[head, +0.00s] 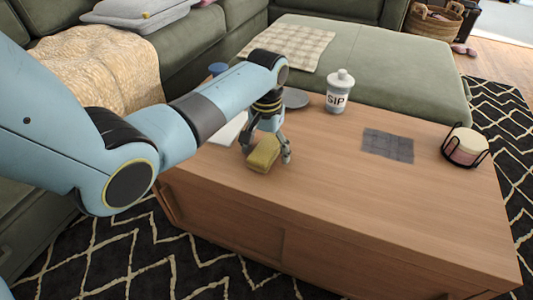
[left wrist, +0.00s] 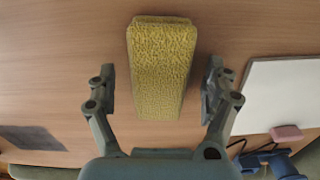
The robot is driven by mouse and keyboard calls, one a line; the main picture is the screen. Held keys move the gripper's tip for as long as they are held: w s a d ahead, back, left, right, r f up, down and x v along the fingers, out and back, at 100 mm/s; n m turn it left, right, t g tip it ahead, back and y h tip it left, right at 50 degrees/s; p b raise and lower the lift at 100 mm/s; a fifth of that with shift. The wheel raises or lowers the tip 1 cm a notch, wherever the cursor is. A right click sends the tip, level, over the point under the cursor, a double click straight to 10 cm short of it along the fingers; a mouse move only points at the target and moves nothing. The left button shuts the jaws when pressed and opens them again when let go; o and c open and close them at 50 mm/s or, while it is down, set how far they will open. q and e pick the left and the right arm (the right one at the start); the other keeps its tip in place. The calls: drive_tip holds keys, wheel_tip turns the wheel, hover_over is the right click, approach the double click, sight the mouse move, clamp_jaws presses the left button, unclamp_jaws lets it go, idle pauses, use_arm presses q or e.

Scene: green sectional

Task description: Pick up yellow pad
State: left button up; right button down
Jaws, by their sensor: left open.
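The yellow pad (head: 264,153) is a textured, block-shaped pad on the wooden table, near its front left edge in the head view. In the left wrist view the yellow pad (left wrist: 161,65) lies between the two fingers. My left gripper (head: 267,150) is open, with a finger on each side of the pad. In the left wrist view my left gripper (left wrist: 160,90) shows a gap between each finger and the pad. My right gripper is in neither view.
On the wooden table (head: 350,210) are a bottle marked SIP (head: 338,93), a dark grey square mat (head: 388,145), a pink and cream item in a black wire holder (head: 465,147), a grey plate (head: 296,98) and a white board (left wrist: 280,95). A green sofa section stands behind. The table's front right is clear.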

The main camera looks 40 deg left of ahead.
sight(267, 147)
use_arm(q)
drive_tip(key=shift+c, duration=0.4)
drive_tip(key=c, duration=1.1)
drive_tip(key=shift+r, duration=0.1)
